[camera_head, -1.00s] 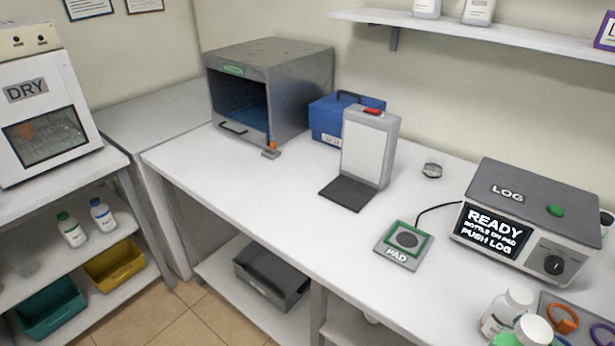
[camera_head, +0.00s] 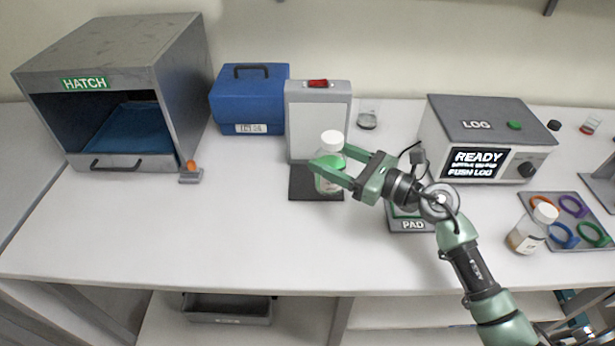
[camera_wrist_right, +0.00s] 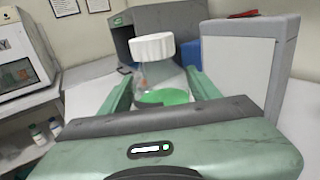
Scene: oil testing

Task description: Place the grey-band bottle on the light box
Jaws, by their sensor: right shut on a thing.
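The light box (camera_head: 318,95) is a grey upright housing with a pale panel, a red switch on top and a dark base plate (camera_head: 316,197). My right gripper (camera_head: 329,168) is shut on a clear bottle (camera_head: 332,144) with a white cap and green liquid. The bottle is upright in front of the panel, over the dark base; I cannot tell if it touches. Its band is hidden by the fingers. In the right wrist view the bottle (camera_wrist_right: 153,48) stands between the fingers, with the light box (camera_wrist_right: 235,60) to its right. My left gripper is not in view.
The pad (camera_head: 412,225) lies right of the light box, partly under my right arm. The log device (camera_head: 480,130) reads READY. The hatch box (camera_head: 115,95) and blue case (camera_head: 248,100) are left. The front-left counter is clear.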

